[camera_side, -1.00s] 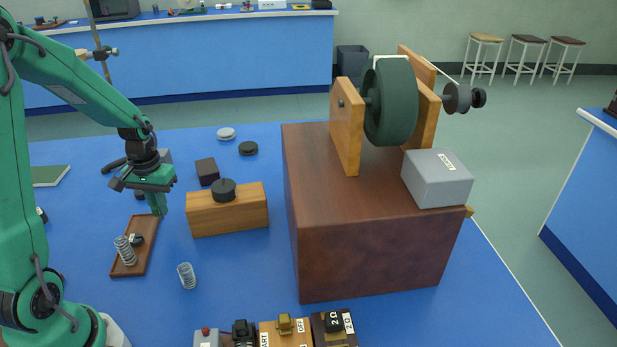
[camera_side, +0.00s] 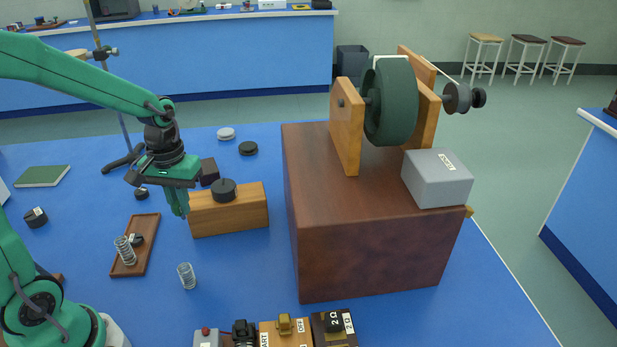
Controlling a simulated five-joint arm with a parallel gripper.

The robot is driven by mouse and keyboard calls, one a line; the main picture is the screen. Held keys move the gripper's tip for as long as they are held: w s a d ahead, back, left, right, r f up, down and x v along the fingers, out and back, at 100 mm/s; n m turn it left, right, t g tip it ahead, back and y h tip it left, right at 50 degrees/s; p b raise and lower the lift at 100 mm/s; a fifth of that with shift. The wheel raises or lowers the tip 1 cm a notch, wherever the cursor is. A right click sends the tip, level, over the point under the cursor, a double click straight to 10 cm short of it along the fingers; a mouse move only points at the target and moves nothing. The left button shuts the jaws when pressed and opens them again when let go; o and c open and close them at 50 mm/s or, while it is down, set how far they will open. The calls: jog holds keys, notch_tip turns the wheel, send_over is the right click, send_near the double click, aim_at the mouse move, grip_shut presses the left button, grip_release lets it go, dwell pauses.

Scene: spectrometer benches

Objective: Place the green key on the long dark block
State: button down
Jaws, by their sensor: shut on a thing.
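My gripper (camera_side: 178,208) points down in the left middle, just left of the light wooden block (camera_side: 230,216). It is shut on a narrow green piece that looks like the green key; its outline blends with my green fingers, and no other green key shows. I cannot tell for certain which thing is the long dark block. A long black-brown block (camera_side: 328,330) marked 2 Ω is cut off by the bottom edge. A small dark block (camera_side: 209,172) stands behind the wooden block, partly hidden by my gripper.
A large brown box (camera_side: 375,255) carries a wheel (camera_side: 390,102) and a grey box (camera_side: 437,178). A black disc (camera_side: 224,190) sits on the wooden block. A stand (camera_side: 118,160) rises behind my gripper.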

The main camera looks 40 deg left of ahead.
dwell(0.6)
jog(key=w+a+r+n, duration=0.1)
jog(key=w+a, duration=0.3)
jog(key=w, duration=0.6)
jog(key=w+a+r+n, duration=0.2)
jog(key=w+a, duration=0.3)
jog(key=w, duration=0.6)
jog(key=shift+a+r, duration=0.3)
jog(key=shift+r, duration=0.35)
jog(key=shift+w, duration=0.1)
send_over(206, 166)
notch_tip(206, 166, down, 7)
jog(key=shift+f, duration=0.1)
jog(key=shift+f, duration=1.9)
jog(key=shift+f, duration=0.15)
